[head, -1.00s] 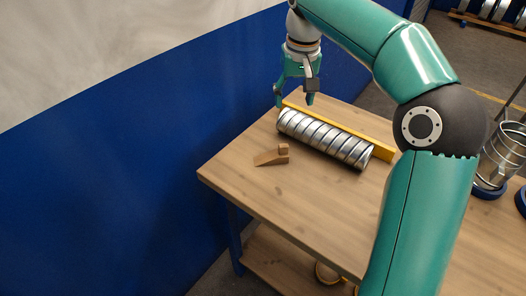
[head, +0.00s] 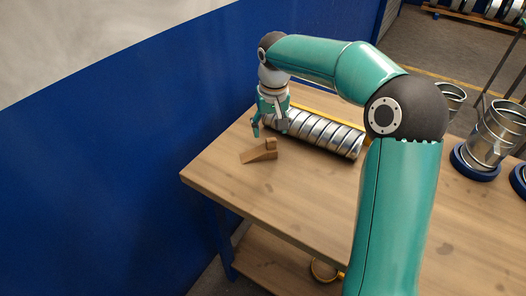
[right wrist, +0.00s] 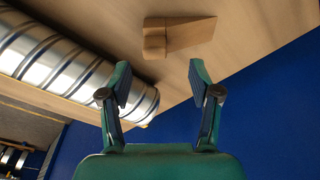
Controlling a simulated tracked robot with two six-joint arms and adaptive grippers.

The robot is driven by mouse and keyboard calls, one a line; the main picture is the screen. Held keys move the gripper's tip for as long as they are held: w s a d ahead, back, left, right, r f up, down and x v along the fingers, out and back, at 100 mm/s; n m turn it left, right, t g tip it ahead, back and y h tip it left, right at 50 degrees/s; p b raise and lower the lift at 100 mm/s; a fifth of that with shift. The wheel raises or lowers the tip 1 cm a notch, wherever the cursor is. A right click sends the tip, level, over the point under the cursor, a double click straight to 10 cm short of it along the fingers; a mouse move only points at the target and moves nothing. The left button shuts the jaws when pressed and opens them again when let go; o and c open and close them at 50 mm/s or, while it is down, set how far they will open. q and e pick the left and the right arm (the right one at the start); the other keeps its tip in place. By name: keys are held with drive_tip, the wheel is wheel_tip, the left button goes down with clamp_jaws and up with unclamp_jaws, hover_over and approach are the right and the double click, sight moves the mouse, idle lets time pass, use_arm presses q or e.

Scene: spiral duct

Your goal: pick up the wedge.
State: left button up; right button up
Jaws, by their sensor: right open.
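The wedge (head: 260,155) is a small light-brown wooden piece lying on the wooden table (head: 300,200), with a small block-like raised part (head: 271,144) at its thick end. In the right wrist view the wedge (right wrist: 188,33) lies ahead of the fingertips, slightly above the gap between them. My left gripper is not in view.
A blue wall (head: 100,150) stands left of the table. Metal cylinders on blue bases (head: 475,163) stand at right. The table's front is clear.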

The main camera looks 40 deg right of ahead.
sight(271, 139)
drive_tip(key=shift+w+d+f, duration=0.1)
drive_tip(key=shift+d+f, duration=0.1)
drive_tip(key=shift+f, duration=1.2)
drive_tip(key=shift+w+d+f, duration=0.1)
drive_tip(key=shift+d+f, duration=0.05)
drive_tip(key=shift+f, duration=1.2)
clamp_jaws()
